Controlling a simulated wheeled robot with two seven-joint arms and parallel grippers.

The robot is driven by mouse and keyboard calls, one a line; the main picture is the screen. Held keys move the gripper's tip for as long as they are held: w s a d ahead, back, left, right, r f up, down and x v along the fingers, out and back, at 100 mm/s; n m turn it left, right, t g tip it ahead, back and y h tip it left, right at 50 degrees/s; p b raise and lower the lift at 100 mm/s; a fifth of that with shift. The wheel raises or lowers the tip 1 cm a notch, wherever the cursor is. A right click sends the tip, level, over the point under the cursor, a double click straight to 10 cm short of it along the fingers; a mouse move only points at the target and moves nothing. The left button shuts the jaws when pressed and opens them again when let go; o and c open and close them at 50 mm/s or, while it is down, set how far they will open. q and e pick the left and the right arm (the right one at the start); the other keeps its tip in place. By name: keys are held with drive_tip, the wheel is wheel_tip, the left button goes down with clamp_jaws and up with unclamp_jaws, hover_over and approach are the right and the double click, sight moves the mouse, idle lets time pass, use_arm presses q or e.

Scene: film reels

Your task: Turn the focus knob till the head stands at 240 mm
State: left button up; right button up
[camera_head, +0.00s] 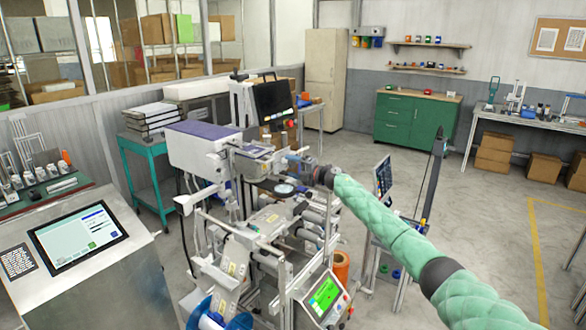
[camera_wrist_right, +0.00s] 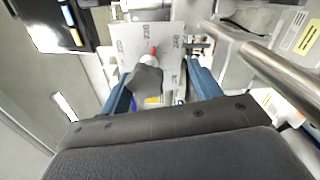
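The dark grey focus knob (camera_wrist_right: 146,80) shows in the right wrist view, in front of a pale scale plate (camera_wrist_right: 127,38). The plate has printed figures, too small and turned to read surely, and a small red pointer (camera_wrist_right: 154,50) beside the knob. My right gripper (camera_wrist_right: 163,82) has its two blue fingers apart on either side of the knob, with a clear gap on the knob's right. Whether the left finger touches it I cannot tell. In the head view my right gripper (camera_head: 297,163) reaches the machine (camera_head: 205,152), and the knob is hidden there. My left gripper is not in view.
Metal rollers and bars (camera_wrist_right: 285,70) lie close to the right of my right gripper. A dark screen (camera_head: 272,100) stands behind the machine, and a green-lit panel (camera_head: 324,296) sits at its front. A console with a screen (camera_head: 78,238) stands left. Floor is free at right.

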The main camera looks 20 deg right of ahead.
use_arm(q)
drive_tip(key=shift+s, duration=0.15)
use_arm(e)
drive_tip(key=shift+d+f, duration=0.1)
drive_tip(key=shift+f, duration=0.1)
use_arm(q)
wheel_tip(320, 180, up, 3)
drive_tip(key=p, duration=0.3)
use_arm(e)
drive_tip(key=v, duration=0.8)
drive_tip(key=shift+s+d+r, duration=0.2)
drive_tip(key=shift+s+d, duration=0.05)
drive_tip(key=shift+s, duration=0.1)
use_arm(q)
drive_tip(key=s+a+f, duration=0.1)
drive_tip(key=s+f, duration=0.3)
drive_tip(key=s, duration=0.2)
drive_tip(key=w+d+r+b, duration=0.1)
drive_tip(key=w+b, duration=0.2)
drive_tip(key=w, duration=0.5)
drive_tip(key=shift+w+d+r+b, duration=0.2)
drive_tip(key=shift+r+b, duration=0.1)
drive_tip(key=shift+b, duration=0.1)
use_arm(e)
drive_tip(key=v, duration=0.7)
drive_tip(key=shift+s+d, duration=0.2)
drive_tip(key=shift+s, duration=0.05)
